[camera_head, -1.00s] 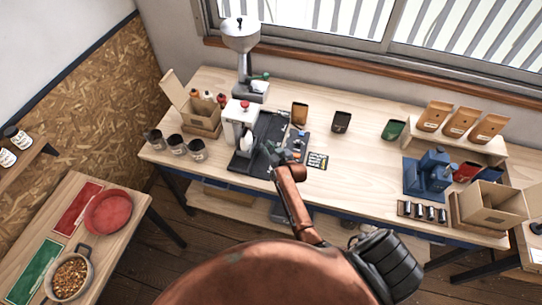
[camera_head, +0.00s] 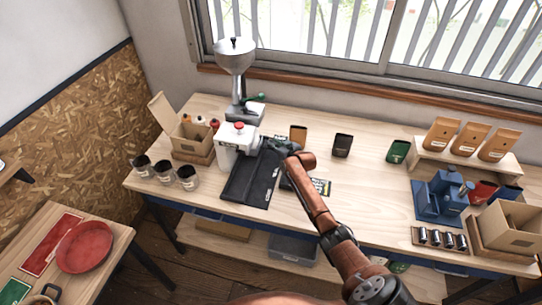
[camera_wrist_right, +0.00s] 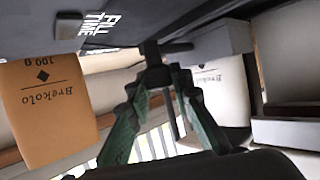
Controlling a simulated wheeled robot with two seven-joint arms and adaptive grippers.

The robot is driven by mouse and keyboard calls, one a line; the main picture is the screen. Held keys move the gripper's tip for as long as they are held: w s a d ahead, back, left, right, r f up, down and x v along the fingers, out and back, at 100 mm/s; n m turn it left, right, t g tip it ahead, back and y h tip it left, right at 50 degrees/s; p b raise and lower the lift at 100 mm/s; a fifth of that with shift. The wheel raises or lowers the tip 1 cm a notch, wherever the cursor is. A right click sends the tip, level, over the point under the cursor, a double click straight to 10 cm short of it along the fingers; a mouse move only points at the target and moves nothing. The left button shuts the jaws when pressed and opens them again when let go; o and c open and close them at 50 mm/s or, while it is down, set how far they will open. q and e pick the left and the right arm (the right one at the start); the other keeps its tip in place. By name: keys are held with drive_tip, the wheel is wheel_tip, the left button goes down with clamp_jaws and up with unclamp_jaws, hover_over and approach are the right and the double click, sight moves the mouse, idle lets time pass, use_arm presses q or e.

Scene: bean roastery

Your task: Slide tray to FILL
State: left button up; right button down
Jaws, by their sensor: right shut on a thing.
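A dark, flat base with a slide track (camera_head: 246,190) lies on the workbench beside a white machine with a red button (camera_head: 238,140). My right gripper (camera_head: 281,147) is at the track's far right end, next to the machine's spout. It is shut on a small dark part, seemingly the tray's handle; the fingers hide most of the tray. In the wrist view the dark green fingers (camera_wrist_right: 160,85) close around a dark bar beneath a dark panel marked "FILL TIME" (camera_wrist_right: 100,22), seen upside down. My left gripper is not in view.
A hopper grinder (camera_head: 236,70) stands behind the machine. Several dark cups (camera_head: 164,171) stand at left by an open carton (camera_head: 190,137). Dark and green pouches (camera_head: 342,145) stand behind; a blue press (camera_head: 440,195) is at right.

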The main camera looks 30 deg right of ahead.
drive_tip(key=shift+w+d+f+b, duration=0.15)
drive_tip(key=shift+w+d+b, duration=0.55)
drive_tip(key=shift+d+b, duration=0.05)
drive_tip(key=shift+d+r, duration=0.1)
drive_tip(key=shift+r, duration=0.2)
drive_tip(key=shift+w+r, duration=0.1)
drive_tip(key=c, duration=2.1)
unclamp_jaws()
drive_tip(key=o, duration=0.3)
drive_tip(key=shift+w+d+f, duration=0.15)
drive_tip(key=shift+f, duration=0.1)
drive_tip(key=shift+o, duration=0.4)
drive_tip(key=shift+s+r, duration=0.1)
drive_tip(key=shift+s, duration=0.5)
drive_tip(key=v, duration=1.1)
drive_tip(key=shift+r, duration=0.2)
